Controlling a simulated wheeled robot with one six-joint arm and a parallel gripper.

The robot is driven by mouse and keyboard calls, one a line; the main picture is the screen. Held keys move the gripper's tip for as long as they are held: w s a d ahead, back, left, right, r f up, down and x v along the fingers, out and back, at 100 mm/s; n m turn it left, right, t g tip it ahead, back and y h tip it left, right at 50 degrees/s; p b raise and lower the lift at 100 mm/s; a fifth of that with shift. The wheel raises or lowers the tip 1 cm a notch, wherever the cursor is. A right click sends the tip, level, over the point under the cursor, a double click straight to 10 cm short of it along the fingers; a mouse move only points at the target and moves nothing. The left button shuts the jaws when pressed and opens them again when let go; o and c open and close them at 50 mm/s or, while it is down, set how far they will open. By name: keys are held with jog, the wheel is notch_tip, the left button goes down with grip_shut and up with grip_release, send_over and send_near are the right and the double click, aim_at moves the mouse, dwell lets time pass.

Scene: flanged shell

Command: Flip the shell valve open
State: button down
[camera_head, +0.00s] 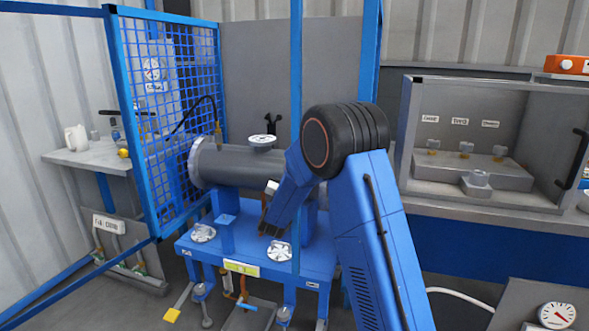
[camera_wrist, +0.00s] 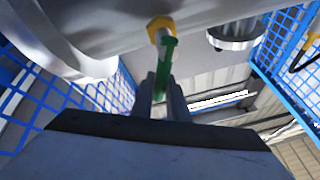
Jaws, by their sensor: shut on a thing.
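The flanged shell (camera_head: 235,167) is a grey horizontal cylinder on a blue stand. In the wrist view, the shell's grey body (camera_wrist: 110,22) spans the top. The valve shows there as a yellow fitting (camera_wrist: 160,24) against the shell with a green lever (camera_wrist: 165,62) extending from it towards me. My gripper (camera_wrist: 164,98) is shut on the green lever near its free end. In the head view, my gripper (camera_head: 268,228) is low in front of the shell; the valve and lever are not clearly visible there, and my arm covers the shell's right part.
The blue stand's top (camera_head: 225,247) carries round metal flanges (camera_head: 279,251) in front of the shell. A blue mesh panel (camera_head: 165,110) stands at left and a blue upright (camera_head: 296,70) rises close to my arm. A grey cabinet (camera_head: 408,130) is at right.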

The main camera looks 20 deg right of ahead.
jog(key=shift+f, duration=0.1)
jog(key=c, duration=1.7)
grip_release()
notch_tip(320, 180, up, 10)
jog(key=shift+r, duration=0.1)
